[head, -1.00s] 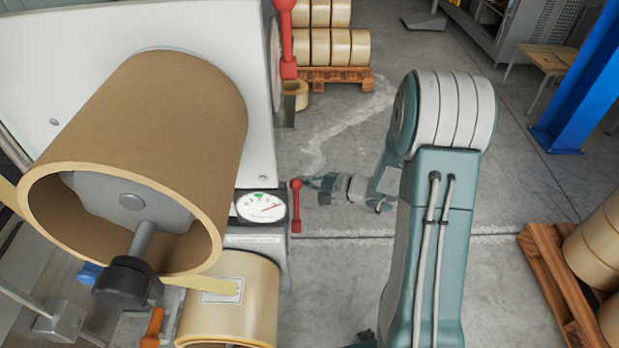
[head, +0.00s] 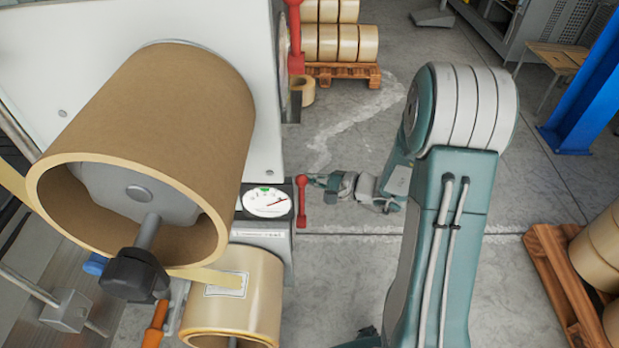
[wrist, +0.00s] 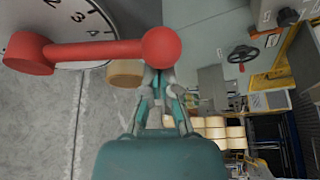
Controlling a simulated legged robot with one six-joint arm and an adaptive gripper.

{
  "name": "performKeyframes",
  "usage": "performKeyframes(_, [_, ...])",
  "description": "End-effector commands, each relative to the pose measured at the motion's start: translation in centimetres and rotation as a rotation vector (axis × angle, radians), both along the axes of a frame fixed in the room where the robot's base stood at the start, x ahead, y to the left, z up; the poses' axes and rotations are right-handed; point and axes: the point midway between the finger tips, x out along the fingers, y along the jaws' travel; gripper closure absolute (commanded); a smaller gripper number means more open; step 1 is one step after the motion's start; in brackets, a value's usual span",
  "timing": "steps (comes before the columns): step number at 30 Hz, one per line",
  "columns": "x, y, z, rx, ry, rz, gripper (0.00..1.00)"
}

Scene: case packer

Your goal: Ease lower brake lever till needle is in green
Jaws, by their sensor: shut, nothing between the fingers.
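The lower brake lever (head: 302,205) is a red bar with knobbed ends, beside the white gauge (head: 257,205) on the grey housing. In the head view the gauge needle points to the right, away from the green mark at the top of the dial. In the wrist view the lever (wrist: 100,50) crosses in front of the dial (wrist: 85,20), its red ball end over my fingertips. My gripper (head: 314,181) is shut and empty, just right of the lever's upper end. The ball hides part of the fingers (wrist: 160,80), so I cannot tell whether they touch.
Another red lever (head: 296,45) sits higher on the white machine panel. A large brown roll (head: 165,130) fills the left, with a tape roll (head: 240,300) below. Pallets of rolls stand at the back (head: 345,75) and right (head: 555,275).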

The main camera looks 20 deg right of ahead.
Motion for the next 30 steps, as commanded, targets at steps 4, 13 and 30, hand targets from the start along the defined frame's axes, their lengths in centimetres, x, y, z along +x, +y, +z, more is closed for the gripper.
performKeyframes(4, [-1.1, -1.5, 0.4, -0.001, -0.002, -0.005, 1.00])
performKeyframes(13, [-4.9, -6.0, 1.5, 0.000, 0.000, -0.007, 1.00])
performKeyframes(30, [-7.5, -8.8, 2.2, 0.000, 0.001, 0.000, 1.00])
